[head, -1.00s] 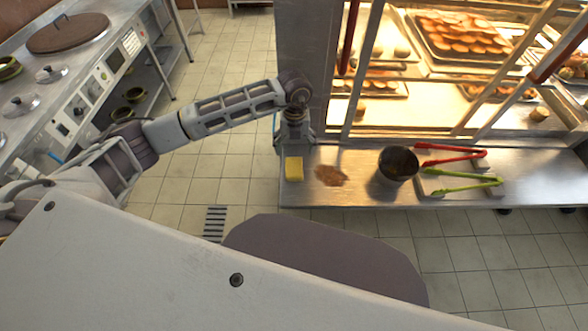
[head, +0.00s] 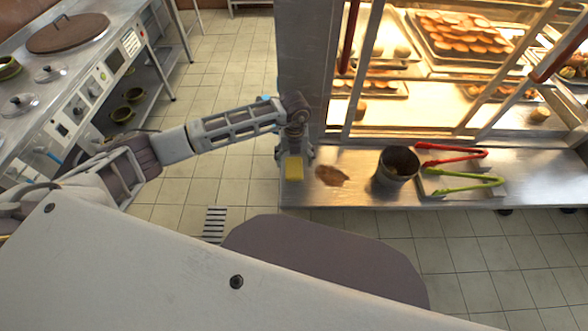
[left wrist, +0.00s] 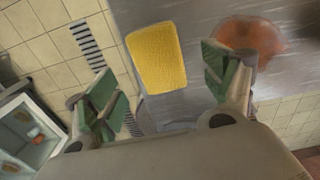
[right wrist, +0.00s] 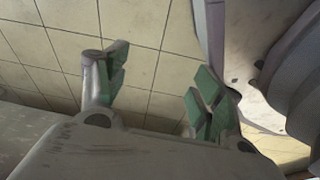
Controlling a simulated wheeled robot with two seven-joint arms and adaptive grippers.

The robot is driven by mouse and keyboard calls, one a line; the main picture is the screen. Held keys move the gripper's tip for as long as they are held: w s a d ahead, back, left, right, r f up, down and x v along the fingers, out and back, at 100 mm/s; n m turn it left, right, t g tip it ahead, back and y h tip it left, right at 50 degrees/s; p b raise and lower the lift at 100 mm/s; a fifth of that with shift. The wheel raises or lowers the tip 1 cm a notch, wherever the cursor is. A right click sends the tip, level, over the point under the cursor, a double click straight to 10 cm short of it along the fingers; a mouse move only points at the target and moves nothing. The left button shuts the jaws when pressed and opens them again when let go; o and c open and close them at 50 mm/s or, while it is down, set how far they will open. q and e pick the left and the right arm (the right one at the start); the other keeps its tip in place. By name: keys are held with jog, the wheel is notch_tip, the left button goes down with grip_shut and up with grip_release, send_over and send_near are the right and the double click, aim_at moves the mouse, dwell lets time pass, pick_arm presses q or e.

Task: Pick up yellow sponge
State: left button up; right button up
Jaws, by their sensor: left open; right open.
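The yellow sponge (head: 294,170) lies on the metal counter (head: 335,196) near its left end. My left gripper (head: 295,156) is just behind and above the sponge in the head view, pointing down. In the left wrist view the sponge (left wrist: 157,59) shows between the open green-padded fingers of my left gripper (left wrist: 160,85), a little beyond the tips. The fingers look apart from it. My right gripper (right wrist: 155,85) is open and empty over tiled floor in the right wrist view.
A brown spill (head: 332,176) lies right of the sponge. A lit glass food cabinet (head: 440,70) rises behind the counter.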

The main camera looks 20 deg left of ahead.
aim_at(294, 167)
pick_arm(q)
jog(key=shift+s+f, duration=0.1)
jog(key=shift+f, duration=0.5)
notch_tip(294, 167, down, 3)
jog(key=shift+a+r, duration=0.1)
jog(key=shift+f, duration=0.6)
pick_arm(e)
jog(key=shift+w+a+r, duration=0.1)
jog(key=shift+w+r, duration=0.55)
jog(key=shift+w, duration=0.05)
pick_arm(q)
jog(key=c, duration=1.1)
pick_arm(e)
jog(key=shift+a, duration=0.2)
pick_arm(q)
jog(key=shift+r, duration=0.15)
